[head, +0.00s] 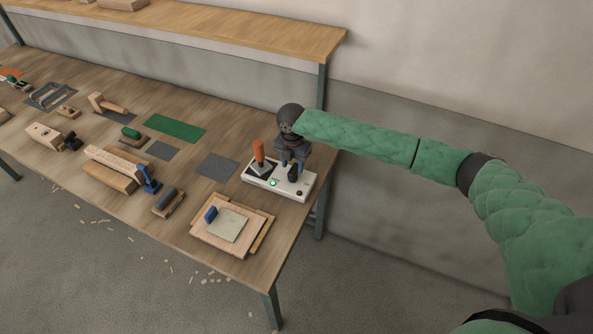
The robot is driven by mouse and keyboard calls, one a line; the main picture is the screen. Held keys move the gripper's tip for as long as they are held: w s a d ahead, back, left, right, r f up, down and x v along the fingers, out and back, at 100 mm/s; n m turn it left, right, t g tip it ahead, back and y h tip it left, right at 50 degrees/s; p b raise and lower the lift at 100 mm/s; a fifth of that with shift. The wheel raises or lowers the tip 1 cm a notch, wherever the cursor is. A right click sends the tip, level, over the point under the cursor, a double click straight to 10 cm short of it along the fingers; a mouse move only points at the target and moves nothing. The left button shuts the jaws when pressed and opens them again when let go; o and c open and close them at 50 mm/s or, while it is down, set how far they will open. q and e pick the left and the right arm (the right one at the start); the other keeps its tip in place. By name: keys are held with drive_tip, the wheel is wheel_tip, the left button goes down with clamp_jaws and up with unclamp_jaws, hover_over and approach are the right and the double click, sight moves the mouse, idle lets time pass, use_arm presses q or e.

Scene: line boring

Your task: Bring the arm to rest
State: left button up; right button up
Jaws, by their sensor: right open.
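My right arm (380,138) has a green padded sleeve and reaches in from the right over the right end of the wooden bench. My right gripper (291,170) is open and points down at the back part of a white base (290,188). That base carries an upright orange handle (258,151), a green lit button (274,183) and a dark upright part between or close to my fingers. I cannot tell whether the fingers touch it. My left gripper is not in view.
The wooden bench (225,250) holds boards with a blue piece (211,214), a blue clamp (149,179), a grey roller-like tool (166,199), a green mat (175,128) and grey mats (217,166). A shelf (250,28) runs above the back. Floor is clear at right.

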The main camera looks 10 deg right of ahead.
drive_tip(key=shift+r, duration=1.05)
